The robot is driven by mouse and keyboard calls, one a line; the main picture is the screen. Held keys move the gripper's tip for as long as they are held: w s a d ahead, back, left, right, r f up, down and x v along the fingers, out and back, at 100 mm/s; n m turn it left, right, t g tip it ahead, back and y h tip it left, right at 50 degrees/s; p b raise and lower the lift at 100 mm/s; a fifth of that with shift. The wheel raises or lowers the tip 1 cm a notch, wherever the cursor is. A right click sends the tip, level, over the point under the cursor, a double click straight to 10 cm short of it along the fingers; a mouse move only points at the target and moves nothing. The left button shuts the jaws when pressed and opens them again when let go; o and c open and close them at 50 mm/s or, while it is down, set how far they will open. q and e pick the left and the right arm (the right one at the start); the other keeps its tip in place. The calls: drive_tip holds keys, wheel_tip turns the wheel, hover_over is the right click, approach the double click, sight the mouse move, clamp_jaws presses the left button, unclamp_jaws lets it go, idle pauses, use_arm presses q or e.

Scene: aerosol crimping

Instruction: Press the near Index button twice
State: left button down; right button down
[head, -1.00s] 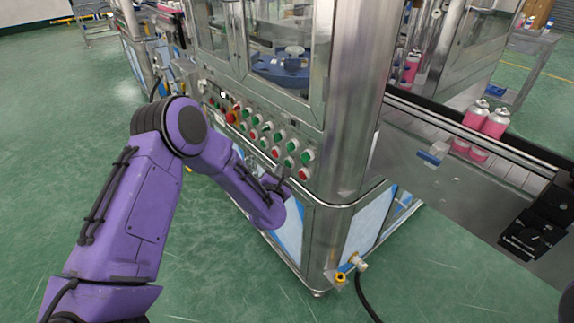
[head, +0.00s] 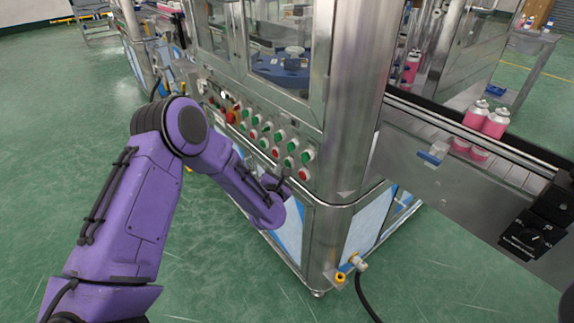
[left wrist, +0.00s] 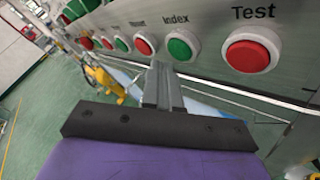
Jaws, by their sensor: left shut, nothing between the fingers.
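The green Index button (left wrist: 182,45) is on the machine's panel in the left wrist view, under its "Index" label. In the head view it is a green button (head: 288,161) in the lower row, beside the last red one. My left gripper (left wrist: 161,70) is shut and empty. Its tips are just below and left of the Index button in the wrist view. I cannot tell whether they touch the panel; they do not cover the button. In the head view, the left gripper (head: 276,180) is small and dark at the panel's lower edge. My right gripper is not in view.
The red Test button (left wrist: 250,51) is right of Index, and another red button (left wrist: 144,44) is left of it. More red and green buttons run along the panel. A steel corner post (head: 345,130) and a conveyor with pink cans (head: 490,125) are at right.

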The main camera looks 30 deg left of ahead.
use_arm(q)
drive_tip(key=shift+w, duration=0.1)
drive_tip(key=shift+w+d, duration=0.2)
drive_tip(key=shift+w, duration=0.1)
drive_tip(key=shift+w+d+b, duration=0.15)
drive_tip(key=shift+w+b, duration=0.2)
drive_tip(key=shift+b, duration=0.2)
idle(0.6)
drive_tip(key=shift+s+a, duration=0.3)
drive_tip(key=shift+s, duration=0.45)
drive_tip(key=s, duration=0.1)
drive_tip(key=s+a+p, duration=0.1)
drive_tip(key=s, duration=0.1)
drive_tip(key=s+a, duration=0.1)
drive_tip(key=shift+s+p, duration=0.3)
drive_tip(key=shift+s, duration=0.05)
idle(0.9)
